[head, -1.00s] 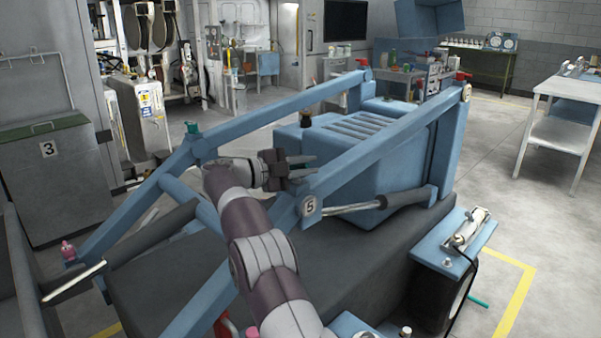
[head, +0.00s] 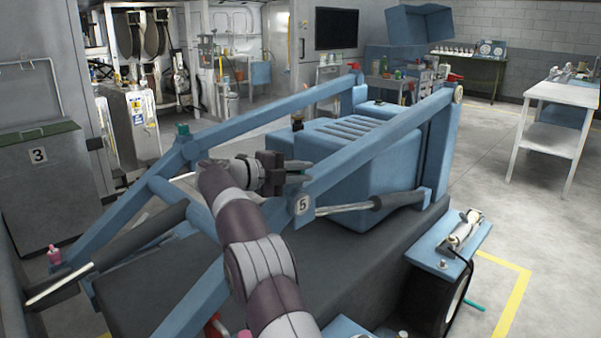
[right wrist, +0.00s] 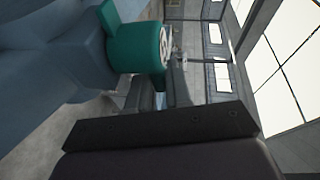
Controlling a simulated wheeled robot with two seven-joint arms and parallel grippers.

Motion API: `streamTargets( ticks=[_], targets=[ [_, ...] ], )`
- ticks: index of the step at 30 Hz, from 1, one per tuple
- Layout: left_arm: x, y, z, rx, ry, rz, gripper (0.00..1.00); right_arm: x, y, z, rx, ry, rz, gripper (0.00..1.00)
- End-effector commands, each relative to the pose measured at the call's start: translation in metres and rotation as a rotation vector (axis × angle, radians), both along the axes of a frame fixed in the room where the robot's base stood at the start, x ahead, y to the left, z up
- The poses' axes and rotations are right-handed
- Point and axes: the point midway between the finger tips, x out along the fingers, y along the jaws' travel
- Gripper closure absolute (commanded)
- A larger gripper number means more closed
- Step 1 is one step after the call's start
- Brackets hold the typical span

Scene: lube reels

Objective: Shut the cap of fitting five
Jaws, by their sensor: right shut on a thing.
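The "5" label plate (head: 303,204) is on the near blue lift arm (head: 375,147) in the head view. My right gripper (head: 303,172) is at the upper edge of that arm, just above the label. The right wrist view shows a teal cap (right wrist: 137,47) with a pale round face, close beside a blue surface. My right gripper's fingers reach up to the teal cap's lower part and are shut on it. I cannot see this cap in the head view, where the gripper and beam hide that spot. How far the cap is closed cannot be told. My left gripper is out of view.
A teal-topped fitting (head: 183,129) stands on the far blue lift arm. A pink fitting (head: 55,256) is at lower left. A blue ribbed housing (head: 350,150) lies between the lift arms. A grey cabinet marked 3 (head: 35,185) stands at the left.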

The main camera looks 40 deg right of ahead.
Motion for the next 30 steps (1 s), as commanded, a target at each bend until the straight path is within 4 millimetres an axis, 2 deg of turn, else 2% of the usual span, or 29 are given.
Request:
streamTargets(
  ticks=[2,3,4,5,12,15,17,24,30],
  targets=[
    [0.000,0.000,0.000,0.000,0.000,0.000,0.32,0.000,0.000,0.000,-0.001,0.000,0.001,1.00],
    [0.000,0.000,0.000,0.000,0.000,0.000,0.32,0.000,0.000,0.000,-0.001,0.000,0.001,0.75],
    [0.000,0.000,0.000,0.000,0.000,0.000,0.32,0.000,0.000,0.000,-0.001,0.000,0.001,0.65],
    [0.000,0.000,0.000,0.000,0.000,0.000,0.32,0.000,0.000,0.000,-0.001,0.000,0.001,0.61],
    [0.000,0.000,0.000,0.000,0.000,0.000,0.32,0.000,0.000,0.000,-0.001,0.000,0.001,0.61],
    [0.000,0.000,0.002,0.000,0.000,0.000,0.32,0.002,0.007,0.002,-0.001,0.000,0.001,0.61],
    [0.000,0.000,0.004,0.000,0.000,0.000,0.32,0.005,0.017,0.004,0.000,0.000,0.004,0.61],
    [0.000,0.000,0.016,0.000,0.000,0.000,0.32,0.020,0.080,0.015,0.000,0.001,0.005,0.61],
    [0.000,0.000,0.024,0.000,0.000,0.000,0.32,0.027,0.115,0.020,-0.001,0.000,0.003,0.61]
  ],
)
